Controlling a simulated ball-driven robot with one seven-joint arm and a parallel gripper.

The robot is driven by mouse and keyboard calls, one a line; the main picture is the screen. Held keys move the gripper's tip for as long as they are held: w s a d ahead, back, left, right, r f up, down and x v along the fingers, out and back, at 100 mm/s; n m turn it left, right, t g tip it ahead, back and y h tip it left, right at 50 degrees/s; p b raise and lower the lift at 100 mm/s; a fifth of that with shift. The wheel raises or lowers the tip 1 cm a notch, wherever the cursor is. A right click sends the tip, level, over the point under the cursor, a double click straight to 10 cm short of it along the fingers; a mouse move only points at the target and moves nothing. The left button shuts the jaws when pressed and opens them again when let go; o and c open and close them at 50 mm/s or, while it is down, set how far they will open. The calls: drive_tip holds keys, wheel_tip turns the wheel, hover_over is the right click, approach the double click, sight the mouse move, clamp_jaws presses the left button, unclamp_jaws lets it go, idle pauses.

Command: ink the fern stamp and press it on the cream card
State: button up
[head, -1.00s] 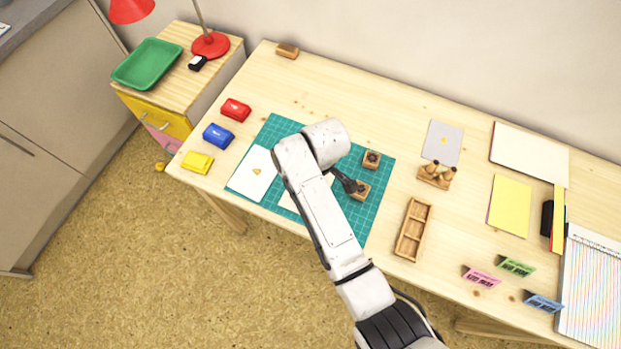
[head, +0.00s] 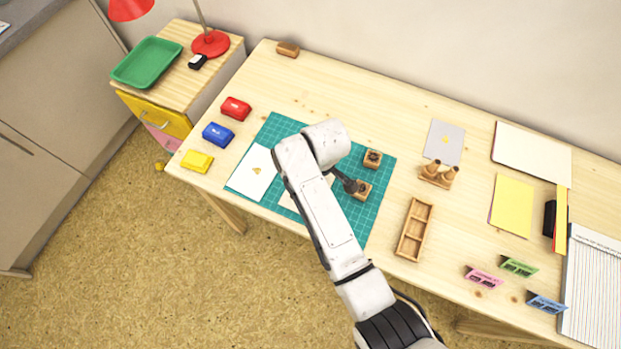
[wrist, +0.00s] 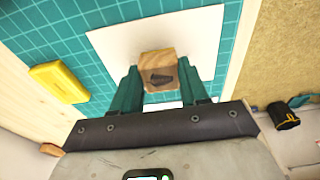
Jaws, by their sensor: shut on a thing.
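My gripper (wrist: 159,86) is shut on a wooden stamp block (wrist: 158,60) with a dark picture on its top, too small to read surely as the fern. In the wrist view the block is over the pale card (wrist: 205,35), probably the cream card; whether they touch I cannot tell.
Right of the mat are an empty-looking wooden tray (head: 414,229), a wooden stand with pegs (head: 437,175) and a grey card (head: 443,140). The back of the table is mostly clear.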

drive_tip(key=shift+f+b, duration=0.3)
drive_tip(key=shift+f, duration=0.2)
idle(0.3)
drive_tip(key=shift+s+f, duration=0.1)
drive_tip(key=shift+f, duration=0.05)
idle(1.4)
drive_tip(key=shift+r+p, duration=0.25)
drive_tip(key=shift+p, duration=0.3)
drive_tip(key=shift+r+p, duration=0.35)
drive_tip(key=shift+r, duration=0.1)
drive_tip(key=shift+r+p, duration=2.6)
drive_tip(key=shift+r, duration=0.15)
